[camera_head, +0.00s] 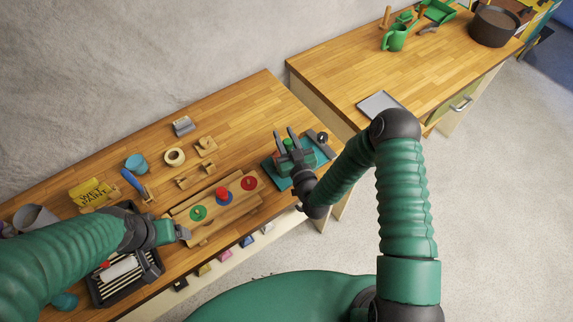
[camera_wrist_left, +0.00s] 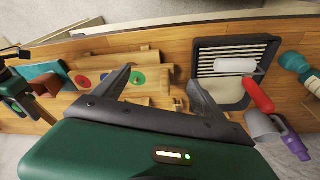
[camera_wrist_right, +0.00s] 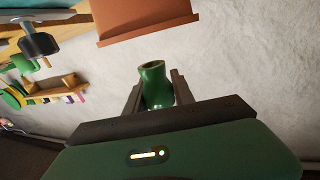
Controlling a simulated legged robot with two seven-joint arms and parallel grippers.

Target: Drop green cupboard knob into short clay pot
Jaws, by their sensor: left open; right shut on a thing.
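My right gripper (camera_head: 285,133) is shut on the green cupboard knob (camera_wrist_right: 155,87), which stands between its fingers in the right wrist view. In the head view the knob shows as a small green patch (camera_head: 288,144), over the teal mat at the right end of the near bench. A terracotta-coloured thing (camera_wrist_right: 143,20) with a thick rim is at the top of the right wrist view, apart from the knob; it looks like the short clay pot. My left gripper (camera_wrist_left: 160,77) is open and empty near the wooden board.
A wooden board (camera_head: 223,213) with green, blue and red discs lies between my grippers. A black paint tray (camera_head: 125,285) is at the left. A teal mat (camera_head: 273,174) lies under my right gripper. A second bench (camera_head: 345,75) stands beyond a gap.

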